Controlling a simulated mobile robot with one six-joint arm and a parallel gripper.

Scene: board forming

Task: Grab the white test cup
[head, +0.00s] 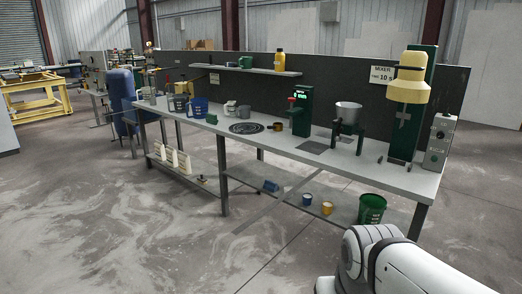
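I cannot make out the white test cup for certain. A small pale item (230,107) stands on the long grey workbench (385,173), right of a blue bucket (199,107); it is too small to tell whether it is the cup. A white part of my own arm fills the bottom right corner. My gripper is not in view, and the bench is some distance away across the floor.
The bench holds a yellow-topped green mixer (408,80), a grey bowl (348,111) and a green device (301,110). A green bucket (371,209) stands on the lower shelf. An upper shelf (245,69) carries a yellow bottle (279,61). The concrete floor (150,235) in front is clear.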

